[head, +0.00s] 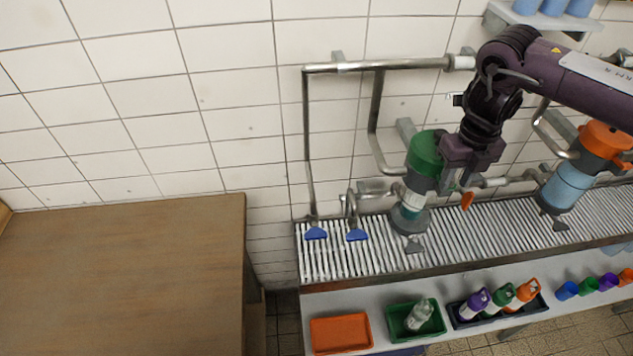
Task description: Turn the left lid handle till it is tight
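The left vessel has a green lid (426,150) over a pale body and a grey lower part, and it hangs at the wall above the slatted rack (330,262). My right gripper (452,180) comes in from the upper right and is right beside the green lid, overlapping it in the view. Its fingertips are small and partly hidden, so I cannot tell whether they touch a lid handle. The right vessel has an orange lid (603,140) and a light blue body. My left gripper is not in view.
Below the rack are an orange tray (341,333), a green tray (396,315) with a clear bottle, several coloured bottles and cups. A wooden table (120,275) stands at left.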

